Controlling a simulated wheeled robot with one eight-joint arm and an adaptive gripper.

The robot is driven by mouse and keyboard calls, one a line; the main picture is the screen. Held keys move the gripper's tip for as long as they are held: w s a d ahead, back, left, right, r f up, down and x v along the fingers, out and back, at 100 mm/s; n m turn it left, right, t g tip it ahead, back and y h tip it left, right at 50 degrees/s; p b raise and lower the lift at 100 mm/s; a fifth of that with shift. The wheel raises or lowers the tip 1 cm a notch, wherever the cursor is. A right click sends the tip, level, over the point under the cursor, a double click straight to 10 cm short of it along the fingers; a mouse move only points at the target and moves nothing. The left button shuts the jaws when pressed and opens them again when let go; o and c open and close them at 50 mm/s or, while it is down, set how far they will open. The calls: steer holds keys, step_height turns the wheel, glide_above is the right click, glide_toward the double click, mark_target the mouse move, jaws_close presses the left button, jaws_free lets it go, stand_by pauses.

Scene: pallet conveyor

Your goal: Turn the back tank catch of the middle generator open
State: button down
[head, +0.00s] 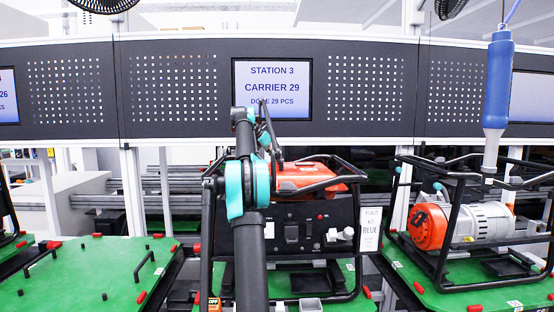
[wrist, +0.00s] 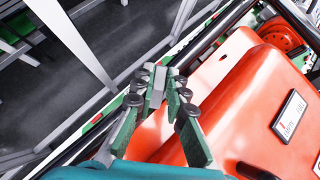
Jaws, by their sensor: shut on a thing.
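The middle generator (head: 318,232) stands in a black tube frame on a green pallet, with its red tank (head: 305,178) on top. In the wrist view the red tank (wrist: 250,95) fills the right side. My gripper (wrist: 158,88) is at the tank's far-left edge, its two fingers closed on a small grey piece (wrist: 157,84), which looks like the back tank catch. The catch's base and exact angle are hidden by the fingers. In the head view my own arm covers the generator's left part, and the fingertips cannot be made out.
A generator with an orange end (head: 430,227) stands on the right pallet, below a hanging blue tool (head: 497,85). The left green pallet (head: 80,275) holds a few small black parts. The frame bars run close around the tank. A screen (head: 271,87) is behind.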

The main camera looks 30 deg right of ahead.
steer(key=shift+w+m+g, duration=0.1)
steer(key=shift+m+g, duration=0.4)
steer(key=shift+m, duration=0.1)
steer(key=c, duration=1.5)
jaws_free()
steer(key=shift+c, duration=0.2)
steer(key=v, duration=0.5)
steer(key=shift+a+r, duration=0.1)
steer(key=shift+a, duration=0.15)
steer(key=a, duration=1.1)
steer(key=shift+w+a, duration=0.2)
steer(key=shift+a, duration=0.1)
